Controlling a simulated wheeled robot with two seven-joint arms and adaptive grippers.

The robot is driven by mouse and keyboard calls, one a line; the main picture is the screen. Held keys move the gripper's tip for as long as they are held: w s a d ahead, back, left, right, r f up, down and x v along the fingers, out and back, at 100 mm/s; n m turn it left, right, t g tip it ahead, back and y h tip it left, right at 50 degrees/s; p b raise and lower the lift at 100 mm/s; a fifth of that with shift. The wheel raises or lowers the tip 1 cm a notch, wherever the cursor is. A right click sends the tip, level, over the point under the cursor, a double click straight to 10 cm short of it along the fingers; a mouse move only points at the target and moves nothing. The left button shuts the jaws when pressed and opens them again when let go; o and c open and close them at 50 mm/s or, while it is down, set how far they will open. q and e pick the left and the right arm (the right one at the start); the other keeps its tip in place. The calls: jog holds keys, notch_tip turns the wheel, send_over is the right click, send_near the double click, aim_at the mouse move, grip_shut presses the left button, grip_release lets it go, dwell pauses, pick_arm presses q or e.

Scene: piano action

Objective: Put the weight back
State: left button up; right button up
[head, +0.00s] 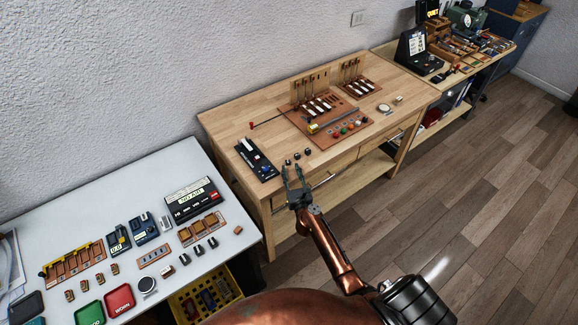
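My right gripper (294,180) is in front of the wooden workbench's near edge. Its two fingers look spread apart and point towards the bench, with nothing visible between them. Just beyond the fingertips, several small dark blocks stand on the bench top: one at the left (287,162), one in the middle (297,156) and one at the right (308,152). They look like weights, but they are too small to tell for sure. A gap shows between the gripper and these blocks. My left gripper is not in view.
The wooden workbench (232,119) carries a black device (256,160) and a brown board with piano action parts (327,141). A white table (60,225) at left holds trays, meters and small blocks. A yellow crate (187,306) sits below it. Another bench stands at back right.

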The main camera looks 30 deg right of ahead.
jog(key=v, duration=0.8)
jog(key=shift+s+a, duration=0.15)
jog(key=shift+s, duration=0.15)
jog(key=shift+r, duration=0.1)
jog(key=s+a+f+n+g+y, duration=0.25)
jog(key=s+f+n, duration=0.55)
jog(key=f, duration=0.5)
jog(key=s+a+f+n+g+y, duration=0.1)
jog(key=s+f+n+g, duration=0.2)
jog(key=s+f+n, duration=0.7)
jog(key=s+a+f+n+g+y, duration=0.2)
jog(key=s+f+n, duration=0.4)
jog(key=f, duration=0.9)
jog(key=s+f+n+g, duration=0.3)
jog(key=s+f+n, duration=0.1)
jog(key=s, duration=0.6)
jog(key=s+f+n+g, duration=0.2)
jog(key=s+f+n, duration=0.2)
jog(key=s+n, duration=0.3)
jog(key=s+f+n+g, duration=0.3)
jog(key=s+n, duration=0.3)
jog(key=s, duration=0.9)
jog(key=shift+f+g, duration=0.35)
jog(key=shift+f, duration=0.35)
jog(key=shift+s, duration=0.1)
